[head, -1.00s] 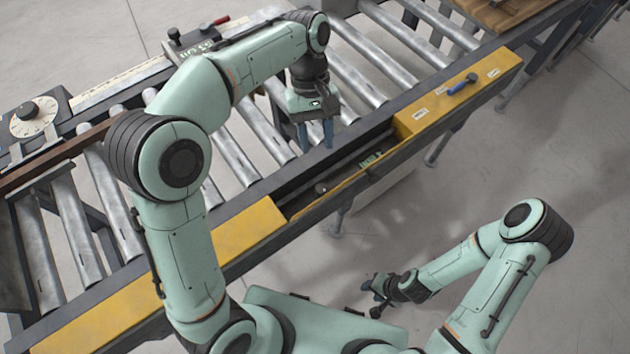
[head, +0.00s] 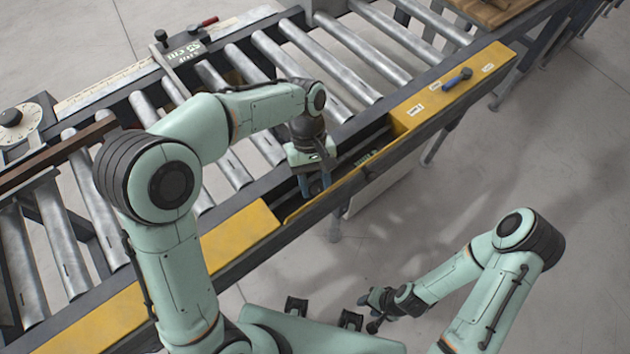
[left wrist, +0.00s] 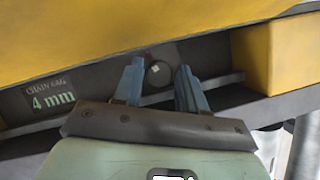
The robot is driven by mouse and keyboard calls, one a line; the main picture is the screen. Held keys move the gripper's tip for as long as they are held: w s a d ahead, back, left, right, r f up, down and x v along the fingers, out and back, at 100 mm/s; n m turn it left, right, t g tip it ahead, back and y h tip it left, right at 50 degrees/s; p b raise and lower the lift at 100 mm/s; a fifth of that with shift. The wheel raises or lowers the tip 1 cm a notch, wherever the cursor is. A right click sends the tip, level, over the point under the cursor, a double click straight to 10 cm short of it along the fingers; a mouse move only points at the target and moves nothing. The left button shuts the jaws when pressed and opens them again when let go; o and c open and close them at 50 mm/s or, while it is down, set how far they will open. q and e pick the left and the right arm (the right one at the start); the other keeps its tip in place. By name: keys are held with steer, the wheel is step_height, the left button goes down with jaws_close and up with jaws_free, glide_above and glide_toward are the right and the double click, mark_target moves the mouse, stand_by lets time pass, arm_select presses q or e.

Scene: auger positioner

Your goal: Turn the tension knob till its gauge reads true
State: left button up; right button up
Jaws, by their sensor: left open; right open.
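A small dark round knob (left wrist: 159,71) with a pale spot on its face sits in the recess of the yellow guard in the left wrist view. A green readout marked "CHAIN SAG 4 mm" (left wrist: 50,95) is to its left; it shows small and unreadable in the head view (head: 365,160). My left gripper (left wrist: 160,80) is open, its blue fingertips on either side of the knob in the picture; I cannot tell whether they touch it. In the head view the left gripper (head: 315,188) points down over the recess and hides the knob. My right gripper (head: 368,312) is open and empty, away from the conveyor.
Yellow guard covers (head: 455,88) flank the recess along the conveyor's near side, one bearing a blue-handled tool (head: 458,78). Metal rollers (head: 315,68) lie behind. A white dial (head: 10,117) stands far left, and a scale rail (head: 105,92) runs along the back. The floor at right is clear.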

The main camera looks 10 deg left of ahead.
arm_select(q)
jaws_close()
steer(key=n+t+h, duration=0.1)
steer(key=n, duration=0.3)
steer(key=shift+s+n, duration=0.1)
steer(key=shift+n, duration=0.2)
jaws_free()
steer(key=shift+a, duration=0.1)
steer(key=p+v, duration=0.2)
steer(key=v, duration=1.1)
steer(key=shift+a, duration=0.25)
arm_select(e)
steer(key=w+r, duration=0.2)
steer(key=r, duration=0.1)
steer(key=shift+w+r, duration=0.15)
steer(key=shift+w, duration=0.15)
arm_select(q)
steer(key=shift+r, duration=0.1)
